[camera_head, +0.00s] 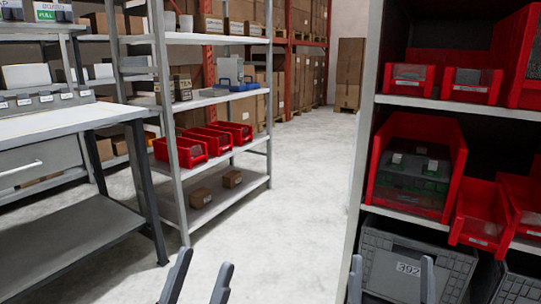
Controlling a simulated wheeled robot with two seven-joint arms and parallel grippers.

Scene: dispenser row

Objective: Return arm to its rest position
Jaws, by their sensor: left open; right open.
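My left gripper (206,259) shows at the bottom edge, left of centre. Its two grey fingers are apart with only bare floor seen between them. My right gripper (391,260) shows at the bottom edge, right of centre. Its fingers are apart and overlap the view of a grey crate (440,285) marked 392. No object is held in either gripper. The arms behind both grippers are out of view.
A shelf unit (362,150) with red bins (480,215) stands close on the right. A workbench (60,125) and a grey rack (215,198) with red bins (180,150) and small boxes stand left. Open floor (300,180) lies between, with stacked cartons (349,75) behind.

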